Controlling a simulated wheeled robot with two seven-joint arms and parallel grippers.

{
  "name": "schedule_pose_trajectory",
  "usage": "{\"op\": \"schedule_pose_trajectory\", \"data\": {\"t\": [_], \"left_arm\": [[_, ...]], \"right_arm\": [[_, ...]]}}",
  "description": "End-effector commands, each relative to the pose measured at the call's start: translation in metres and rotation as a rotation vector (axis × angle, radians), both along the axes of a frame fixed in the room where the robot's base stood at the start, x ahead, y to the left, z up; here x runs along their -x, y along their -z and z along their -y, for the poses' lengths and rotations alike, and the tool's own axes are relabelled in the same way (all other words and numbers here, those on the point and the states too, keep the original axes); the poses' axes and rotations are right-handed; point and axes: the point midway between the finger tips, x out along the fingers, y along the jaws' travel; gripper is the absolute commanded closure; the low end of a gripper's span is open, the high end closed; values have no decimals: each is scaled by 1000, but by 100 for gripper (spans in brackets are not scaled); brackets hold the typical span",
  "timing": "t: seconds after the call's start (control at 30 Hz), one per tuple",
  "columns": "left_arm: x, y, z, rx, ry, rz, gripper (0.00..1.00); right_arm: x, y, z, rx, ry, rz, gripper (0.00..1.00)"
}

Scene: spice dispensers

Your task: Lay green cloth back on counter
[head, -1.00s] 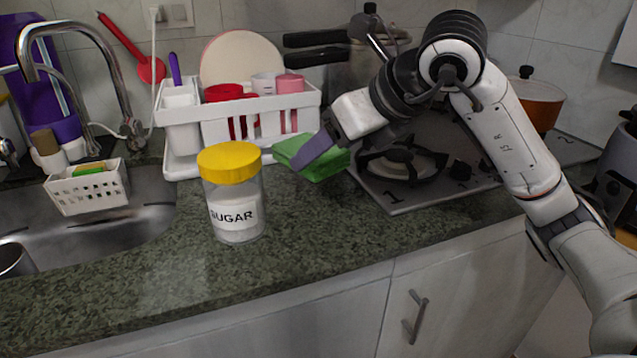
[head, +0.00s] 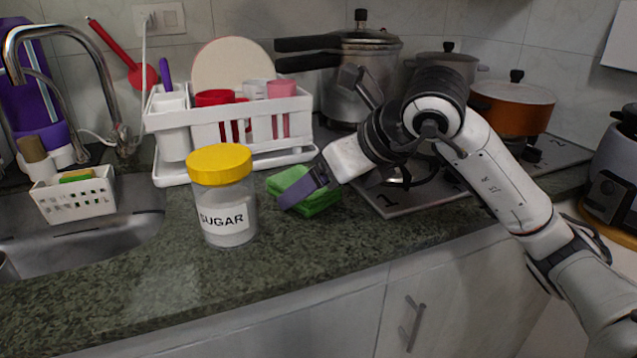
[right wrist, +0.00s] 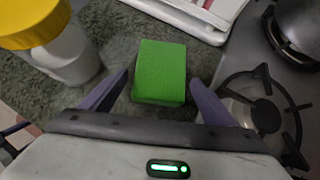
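The green cloth (head: 318,203) is a folded block lying on the dark granite counter (head: 290,258), between the sugar jar and the stove. My right gripper (head: 291,193) is low over it, with one purple finger in front of the cloth. In the right wrist view the cloth (right wrist: 161,70) lies between the two spread fingers of the gripper (right wrist: 157,88). A gap shows on each side, so the gripper is open and not clamping it. My left gripper is not in view.
The sugar jar (head: 223,195) with a yellow lid stands just left of the cloth. A white dish rack (head: 207,130) is behind. The gas stove (head: 425,195) with pots is to the right, and the sink (head: 90,235) at far left. The front counter is clear.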

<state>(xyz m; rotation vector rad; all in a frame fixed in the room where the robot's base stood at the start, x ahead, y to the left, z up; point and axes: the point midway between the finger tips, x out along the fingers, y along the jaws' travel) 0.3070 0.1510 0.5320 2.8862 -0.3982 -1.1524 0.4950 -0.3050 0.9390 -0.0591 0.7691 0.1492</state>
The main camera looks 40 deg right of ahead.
Motion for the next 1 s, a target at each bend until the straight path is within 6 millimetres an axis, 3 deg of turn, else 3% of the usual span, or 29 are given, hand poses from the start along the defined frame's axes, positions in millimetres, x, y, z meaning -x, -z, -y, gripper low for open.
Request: {"op": "schedule_pose_trajectory", "data": {"t": [0.37,0.8,1.0], "left_arm": [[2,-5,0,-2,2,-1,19],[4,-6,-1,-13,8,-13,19],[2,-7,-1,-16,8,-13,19]], "right_arm": [[2,-7,1,1,1,1,19],[64,-69,11,3,2,5,19],[81,-85,13,0,1,3,19]]}}
